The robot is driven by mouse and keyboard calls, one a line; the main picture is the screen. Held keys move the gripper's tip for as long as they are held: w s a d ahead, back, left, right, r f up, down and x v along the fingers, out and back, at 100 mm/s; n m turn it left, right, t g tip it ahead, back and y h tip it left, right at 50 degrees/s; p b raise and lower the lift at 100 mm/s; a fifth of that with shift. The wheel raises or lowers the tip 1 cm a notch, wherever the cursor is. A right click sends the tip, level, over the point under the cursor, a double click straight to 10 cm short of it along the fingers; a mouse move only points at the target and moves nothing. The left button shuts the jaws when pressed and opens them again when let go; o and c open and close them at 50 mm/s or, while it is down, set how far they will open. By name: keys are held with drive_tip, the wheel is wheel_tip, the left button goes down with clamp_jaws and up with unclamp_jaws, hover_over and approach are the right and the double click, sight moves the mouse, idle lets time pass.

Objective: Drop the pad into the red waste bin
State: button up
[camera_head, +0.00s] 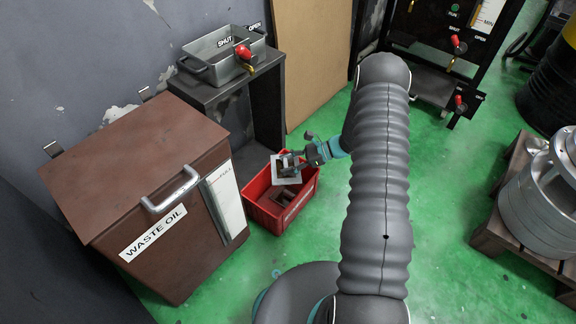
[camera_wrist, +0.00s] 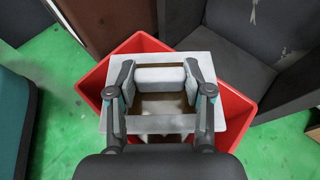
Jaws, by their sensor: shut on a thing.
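The pad (camera_head: 281,173) is a pale square with a darker brownish middle. My gripper (camera_head: 292,162) is shut on it and holds it over the opening of the red waste bin (camera_head: 299,204). In the wrist view the pad (camera_wrist: 150,124) lies across the fingers of my gripper (camera_wrist: 160,85), with the red bin (camera_wrist: 229,104) showing on both sides of it. The exact height of the pad above the bin is hard to tell. Brown items lie inside the bin, partly hidden by the pad.
A brown waste oil box (camera_head: 150,180) with a handle stands left of the bin. A dark stand (camera_head: 262,95) with a grey metal tray (camera_head: 215,62) is behind it. A wooden pallet (camera_head: 488,236) with a metal part is at the right.

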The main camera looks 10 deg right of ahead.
drive_tip(key=shift+f+b, duration=1.5)
drive_tip(key=shift+f, duration=1.35)
drive_tip(key=o, duration=1.1)
drive_tip(key=shift+o, duration=0.2)
drive_tip(key=shift+d+r, duration=0.1)
drive_tip(key=shift+d, duration=0.05)
drive_tip(key=v, duration=1.1)
drive_tip(key=shift+d, duration=0.35)
drive_tip(key=shift+s+r, duration=0.1)
